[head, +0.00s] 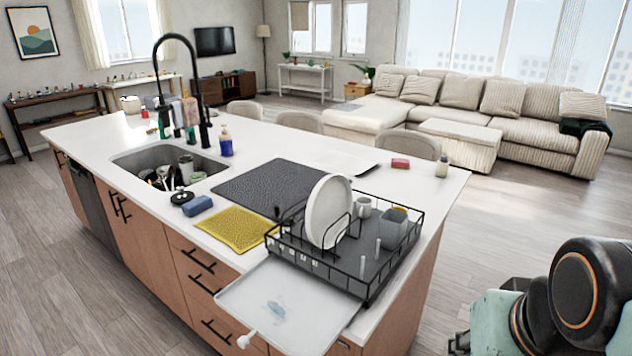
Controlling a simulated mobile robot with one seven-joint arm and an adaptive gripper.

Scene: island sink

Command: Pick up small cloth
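A small yellow cloth (236,230) lies flat on the white island counter, near its front edge. It lies left of the black dish rack and in front of a dark drying mat. Nothing covers most of it; its right corner is close to the rack. My arm is at the lower right, beside the island and well away from the cloth. A dark part at the bottom edge looks like my gripper (460,343), only partly in view; its fingers cannot be made out.
The dish rack (367,278) holds a white plate (327,212) and cups. A blue sponge (198,206) and the sink (150,158) with dishes lie left of the cloth. A white tray (285,305) overhangs the front edge. Floor beside the island's right end is clear.

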